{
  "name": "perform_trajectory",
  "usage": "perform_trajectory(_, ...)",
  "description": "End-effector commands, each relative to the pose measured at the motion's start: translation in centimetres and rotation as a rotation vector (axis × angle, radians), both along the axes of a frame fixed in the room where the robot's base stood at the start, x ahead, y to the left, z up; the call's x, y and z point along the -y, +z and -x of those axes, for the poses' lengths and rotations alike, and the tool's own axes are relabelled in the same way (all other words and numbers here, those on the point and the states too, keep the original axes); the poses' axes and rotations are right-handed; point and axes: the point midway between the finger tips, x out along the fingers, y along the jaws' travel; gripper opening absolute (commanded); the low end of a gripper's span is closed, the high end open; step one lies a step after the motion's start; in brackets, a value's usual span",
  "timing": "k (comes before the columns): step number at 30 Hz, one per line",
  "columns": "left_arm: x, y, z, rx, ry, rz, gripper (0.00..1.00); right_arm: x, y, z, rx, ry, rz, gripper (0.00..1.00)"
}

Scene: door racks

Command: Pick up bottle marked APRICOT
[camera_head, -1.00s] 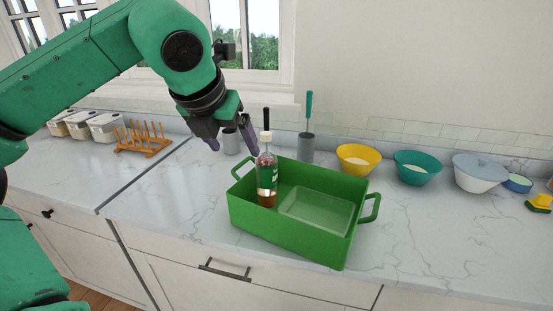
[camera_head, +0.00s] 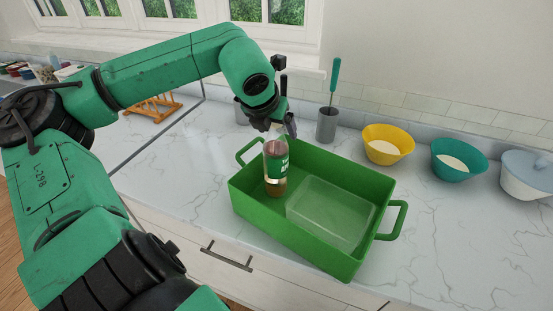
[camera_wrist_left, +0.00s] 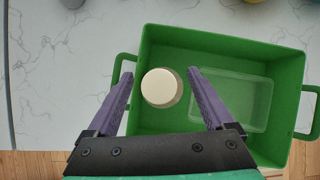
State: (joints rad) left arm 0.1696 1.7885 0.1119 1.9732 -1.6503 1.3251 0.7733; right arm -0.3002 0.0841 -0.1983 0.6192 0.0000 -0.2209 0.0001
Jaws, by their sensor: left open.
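A bottle (camera_head: 276,165) with a green label and brown contents stands upright in the left end of a green crate (camera_head: 295,246). The label's wording is too small to read. In the left wrist view its white cap (camera_wrist_left: 160,87) shows from above, just ahead of and between the two purple fingers. My left gripper (camera_head: 283,126) is open above the bottle, its fingers at the height of the cap. In the left wrist view the open gripper (camera_wrist_left: 162,82) has its fingers apart on either side of the cap. My right gripper is not in view.
A clear rectangular container (camera_head: 330,212) lies in the crate, right of the bottle. A grey holder with a green-handled tool (camera_head: 327,124), a yellow bowl (camera_head: 388,145) and a teal bowl (camera_head: 458,160) stand behind. A wooden rack (camera_head: 152,108) is at back left.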

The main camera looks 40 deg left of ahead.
Motion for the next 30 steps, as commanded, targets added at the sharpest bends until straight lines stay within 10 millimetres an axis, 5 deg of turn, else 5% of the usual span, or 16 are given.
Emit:
perform_trajectory(2,-0.2,-0.5,-0.7,-0.008,0.000,0.001,0.87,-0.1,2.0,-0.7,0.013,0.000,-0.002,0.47)
perform_trajectory(13,-0.6,-2.7,-1.8,0.001,-0.001,-0.001,0.87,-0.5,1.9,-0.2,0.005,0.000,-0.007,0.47)
perform_trajectory(14,-0.6,-2.7,-1.8,0.001,0.000,0.000,0.83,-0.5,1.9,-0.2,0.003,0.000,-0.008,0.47)
perform_trajectory(18,-0.6,-2.6,-1.8,0.001,0.000,0.000,0.29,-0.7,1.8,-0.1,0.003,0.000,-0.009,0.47)
perform_trajectory(21,-0.6,-2.7,-1.7,0.000,0.000,0.000,0.00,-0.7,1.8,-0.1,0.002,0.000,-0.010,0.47)
perform_trajectory(30,-0.5,-2.8,-1.7,-0.004,0.000,0.001,0.00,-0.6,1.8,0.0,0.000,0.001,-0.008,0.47)
